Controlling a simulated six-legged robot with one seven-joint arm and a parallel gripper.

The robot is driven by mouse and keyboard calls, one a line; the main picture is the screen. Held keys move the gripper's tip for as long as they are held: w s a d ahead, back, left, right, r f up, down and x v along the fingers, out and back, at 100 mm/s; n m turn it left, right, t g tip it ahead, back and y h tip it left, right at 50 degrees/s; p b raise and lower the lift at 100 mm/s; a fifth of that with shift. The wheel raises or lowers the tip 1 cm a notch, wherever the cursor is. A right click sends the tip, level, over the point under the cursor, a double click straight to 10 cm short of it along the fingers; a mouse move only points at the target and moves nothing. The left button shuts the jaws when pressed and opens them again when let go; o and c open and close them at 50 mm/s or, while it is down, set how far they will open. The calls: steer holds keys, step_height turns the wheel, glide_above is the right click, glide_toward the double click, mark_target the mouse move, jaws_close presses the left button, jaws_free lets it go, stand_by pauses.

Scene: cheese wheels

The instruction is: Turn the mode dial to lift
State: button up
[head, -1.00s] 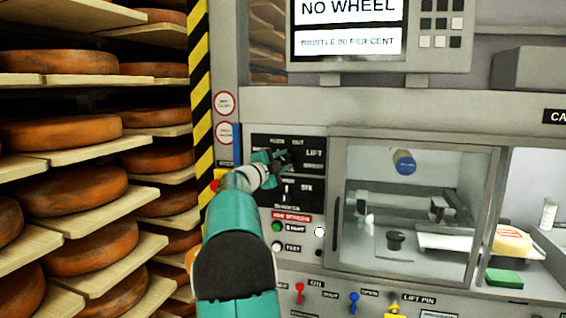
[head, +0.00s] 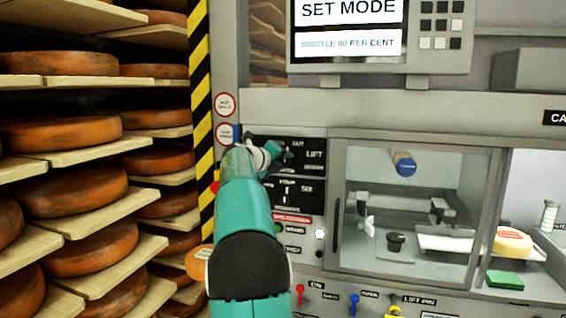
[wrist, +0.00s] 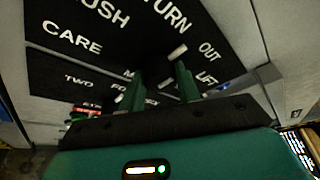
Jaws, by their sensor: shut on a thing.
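The mode dial panel (head: 313,146) is a black plate on the machine front, with OUT and LIFT readable in the head view. My gripper (head: 280,155) is at this panel and covers most of the dial. In the wrist view, my gripper's two green fingers (wrist: 160,84) point at the panel, closed around the dark dial. A short white mark (wrist: 178,53) shows just beyond the fingertips, between TURN and OUT. LIFT (wrist: 207,79) is to the right of the fingers. The dial's body is mostly hidden, so I cannot tell its exact setting.
A screen (head: 348,25) above reads SET MODE. A second black panel (head: 305,192) is just below. Right is a glass-fronted chamber (head: 335,245); below are small coloured levers (head: 354,300). Shelves of cheese wheels (head: 70,190) and a striped post (head: 202,130) stand left.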

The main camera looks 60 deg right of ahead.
steer(key=m+t, duration=0.1)
steer(key=m, duration=0.1)
steer(key=shift+s+m+y, duration=0.1)
steer(key=shift+m+y, duration=0.3)
steer(key=shift+s+m+t+y, duration=0.1)
steer(key=shift+m+t+y, duration=0.2)
steer(key=shift+m+t, duration=0.75)
steer(key=m+t, duration=0.2)
steer(key=m, duration=0.2)
steer(key=shift+t+y, duration=0.25)
steer(key=shift+y, duration=0.05)
steer(key=o, duration=1)
steer(key=shift+c, duration=0.2)
steer(key=shift+r, duration=0.1)
steer(key=v, duration=1.3)
steer(key=shift+s+a, duration=0.2)
steer(key=shift+a, duration=0.15)
